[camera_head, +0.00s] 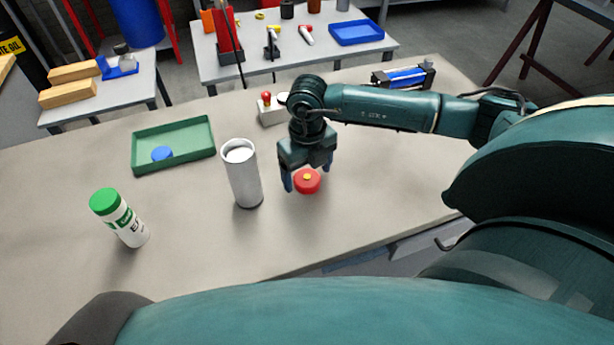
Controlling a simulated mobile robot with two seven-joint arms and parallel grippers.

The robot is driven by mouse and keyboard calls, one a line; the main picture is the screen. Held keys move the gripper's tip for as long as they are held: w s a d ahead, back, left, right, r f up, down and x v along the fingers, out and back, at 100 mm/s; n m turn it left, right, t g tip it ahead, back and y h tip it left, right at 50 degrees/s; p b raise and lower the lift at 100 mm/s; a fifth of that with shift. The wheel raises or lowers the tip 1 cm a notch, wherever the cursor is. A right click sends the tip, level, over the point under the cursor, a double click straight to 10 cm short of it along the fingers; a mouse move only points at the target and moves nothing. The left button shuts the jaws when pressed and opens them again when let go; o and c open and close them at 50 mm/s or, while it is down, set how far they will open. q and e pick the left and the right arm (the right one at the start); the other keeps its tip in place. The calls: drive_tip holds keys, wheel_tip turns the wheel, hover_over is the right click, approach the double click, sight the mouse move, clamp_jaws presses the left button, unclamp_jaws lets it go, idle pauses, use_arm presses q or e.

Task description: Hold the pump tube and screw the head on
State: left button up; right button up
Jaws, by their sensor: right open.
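The pump tube (243,178) is a white and grey cylinder. It stands upright near the middle of the table with its top open. A red round piece with a small yellow centre (307,181), which looks like the pump head, lies on the table just right of the tube. My right gripper (307,182) is open and points down. Its dark blue fingers are around or just above the red head, and I cannot tell whether they touch it. My left gripper is not in view.
A white bottle with a green cap (120,218) stands at the left. A green tray (174,143) holding a blue disc (162,154) lies behind the tube. A small box with a red button (270,109) stands behind my gripper. The front middle of the table (190,250) is clear.

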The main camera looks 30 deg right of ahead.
sight(307, 177)
drive_tip(key=shift+f, duration=0.6)
drive_tip(key=shift+c, duration=0.3)
drive_tip(key=c, duration=1.2)
drive_tip(key=shift+o, duration=0.2)
drive_tip(key=shift+r, duration=0.15)
wheel_tip(307, 177, up, 10)
drive_tip(key=b, duration=0.1)
